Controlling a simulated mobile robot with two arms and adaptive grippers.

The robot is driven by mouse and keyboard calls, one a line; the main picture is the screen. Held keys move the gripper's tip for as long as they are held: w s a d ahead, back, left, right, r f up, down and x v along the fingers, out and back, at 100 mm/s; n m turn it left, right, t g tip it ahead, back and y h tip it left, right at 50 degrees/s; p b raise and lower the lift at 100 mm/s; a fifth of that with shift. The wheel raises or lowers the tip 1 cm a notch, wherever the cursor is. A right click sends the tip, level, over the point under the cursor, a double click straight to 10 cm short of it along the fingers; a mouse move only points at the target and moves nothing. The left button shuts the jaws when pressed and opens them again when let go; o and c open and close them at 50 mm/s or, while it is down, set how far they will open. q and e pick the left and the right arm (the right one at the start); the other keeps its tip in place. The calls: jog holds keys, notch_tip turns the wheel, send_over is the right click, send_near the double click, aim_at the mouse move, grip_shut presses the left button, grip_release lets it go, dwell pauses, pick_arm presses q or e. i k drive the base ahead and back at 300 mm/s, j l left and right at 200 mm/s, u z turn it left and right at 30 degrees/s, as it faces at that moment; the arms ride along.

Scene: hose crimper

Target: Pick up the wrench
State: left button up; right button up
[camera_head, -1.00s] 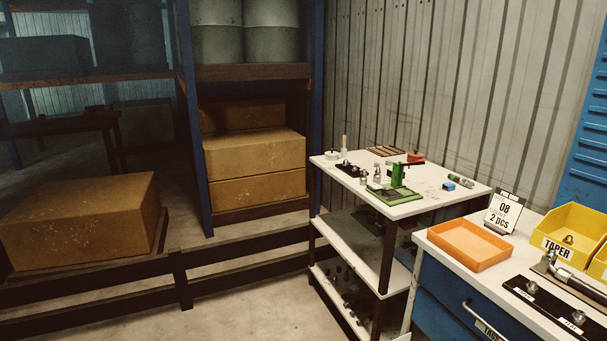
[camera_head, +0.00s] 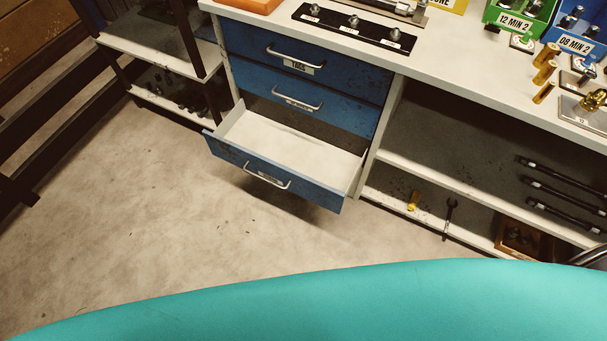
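A small dark wrench (camera_head: 449,215) lies on the lower shelf of the workbench, right of the drawers. It lies apart from a small yellow item (camera_head: 413,200) to its left and a brown wooden box (camera_head: 518,238) to its right. Neither of my grippers shows in the head view. A large teal surface fills the bottom of the picture and hides the floor there.
The bottom blue drawer (camera_head: 247,168) is pulled open and looks empty, left of the shelf. Several black hoses (camera_head: 562,198) lie on the shelf at right. The worktop (camera_head: 460,84) carries bins and fittings. The floor (camera_head: 150,220) at left is clear.

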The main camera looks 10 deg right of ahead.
aim_at(450, 211)
jog(key=z, duration=1.9)
